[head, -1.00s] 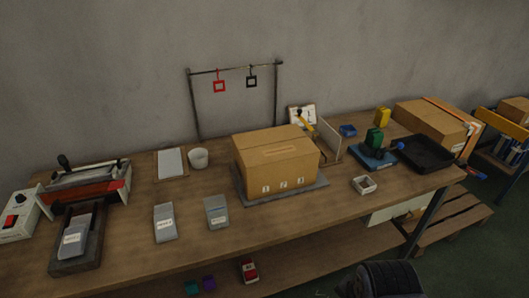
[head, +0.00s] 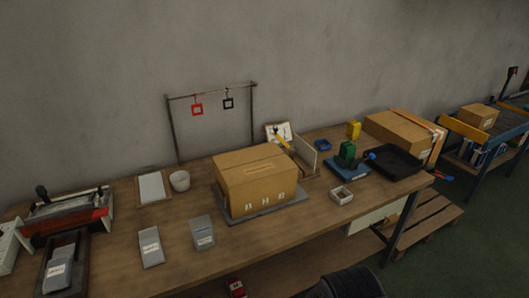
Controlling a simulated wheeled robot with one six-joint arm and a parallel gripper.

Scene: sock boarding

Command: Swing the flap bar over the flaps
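A large brown carton (head: 250,190) sits on a grey plate (head: 265,211) in the middle of the workbench. Its top looks closed, with a paler strip across it. I cannot make out for certain which part is the flap bar. Behind the carton's right side stands a small upright panel (head: 306,156) with a yellow piece (head: 283,140) beside it. At the back right, a second carton (head: 395,132) has an orange bar or strap (head: 438,146) along its right side. My gripper is not in view.
A rack with red (head: 197,109) and black (head: 228,103) hanging squares stands behind. A pallet (head: 428,215) lies right.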

